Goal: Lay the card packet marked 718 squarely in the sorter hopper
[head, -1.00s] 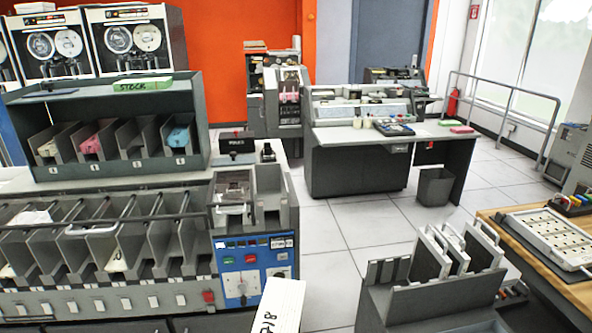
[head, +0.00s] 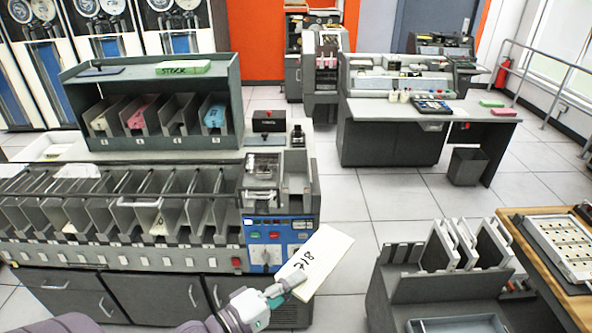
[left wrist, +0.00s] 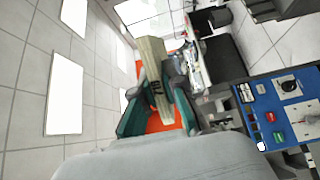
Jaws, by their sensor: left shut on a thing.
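The card packet marked 718 (head: 316,262) is a cream block with black digits, held tilted in front of the sorter's right end. My left gripper (head: 282,290), with teal fingers, is shut on its near end. In the left wrist view the packet (left wrist: 150,62) stands between the fingers of my left gripper (left wrist: 158,112). The grey sorter (head: 120,250) has a blue control panel (head: 272,238). Above the panel are a clear-covered unit (head: 262,168) and an open grey bay (head: 296,185), which looks like the hopper. The packet is apart from both. My right gripper is out of view.
Slotted pockets line the sorter's front. A grey rack with upright plates (head: 440,270) stands at the right, beside a wooden table (head: 545,265). A black box (head: 268,122) sits behind the bay.

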